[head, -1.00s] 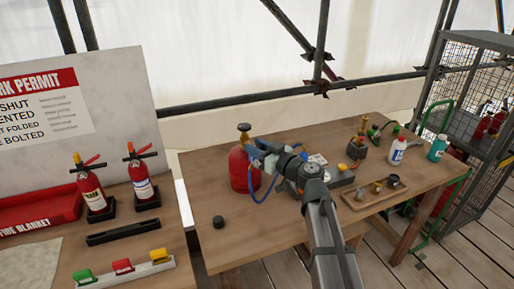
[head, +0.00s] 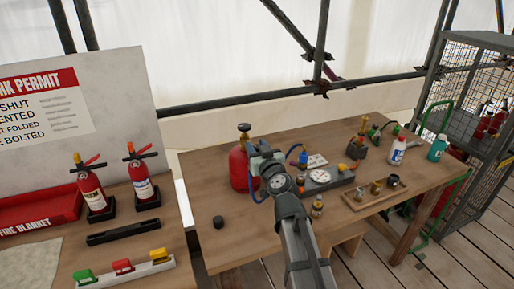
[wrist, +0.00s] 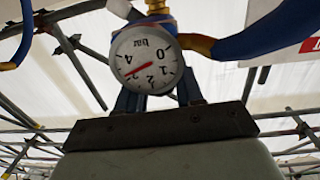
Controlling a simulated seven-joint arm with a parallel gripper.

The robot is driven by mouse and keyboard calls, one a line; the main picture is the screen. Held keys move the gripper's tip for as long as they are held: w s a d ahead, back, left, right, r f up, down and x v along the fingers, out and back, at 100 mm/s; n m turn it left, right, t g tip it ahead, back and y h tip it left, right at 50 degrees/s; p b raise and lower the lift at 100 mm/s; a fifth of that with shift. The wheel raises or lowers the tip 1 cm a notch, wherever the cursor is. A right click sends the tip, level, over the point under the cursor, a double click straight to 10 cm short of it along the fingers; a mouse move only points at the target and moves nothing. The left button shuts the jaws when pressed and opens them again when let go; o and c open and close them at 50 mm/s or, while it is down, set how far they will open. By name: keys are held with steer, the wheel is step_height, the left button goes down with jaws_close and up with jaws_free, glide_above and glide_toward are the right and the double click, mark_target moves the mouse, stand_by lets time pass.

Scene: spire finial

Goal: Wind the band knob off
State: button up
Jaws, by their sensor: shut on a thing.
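A red gas cylinder (head: 238,168) stands upright on the wooden bench, with a dark valve knob (head: 244,127) on top. My gripper (head: 257,154) is at the cylinder's right side, just below the valve. In the wrist view my gripper (wrist: 157,92) has its two dark blue fingers close together behind a round white pressure gauge (wrist: 147,57) with a red needle. Brass fittings (wrist: 158,6) show above the gauge. My gripper is shut on a part by the gauge. That part is hidden, so I cannot make out the band knob itself.
Blue hose (wrist: 265,32) passes close on both sides of my gripper. A black cap (head: 218,222) lies on the bench at front left. Small brass parts and a wooden tray (head: 372,196) are to the right, with bottles (head: 398,151) behind. The bench front left is mostly clear.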

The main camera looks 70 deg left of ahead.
steer(key=shift+f+m+t, duration=0.1)
steer(key=shift+m+t, duration=0.2)
steer(key=shift+t, duration=0.1)
steer(key=shift+r+t, duration=0.2)
steer(key=shift+t, duration=0.2)
steer(key=o, duration=0.9)
steer(key=shift+o, duration=0.2)
steer(key=shift+d, duration=0.1)
steer(key=s+d, duration=0.1)
steer(key=d, duration=1.2)
steer(key=shift+s+d, duration=0.3)
steer(key=shift+s, duration=0.1)
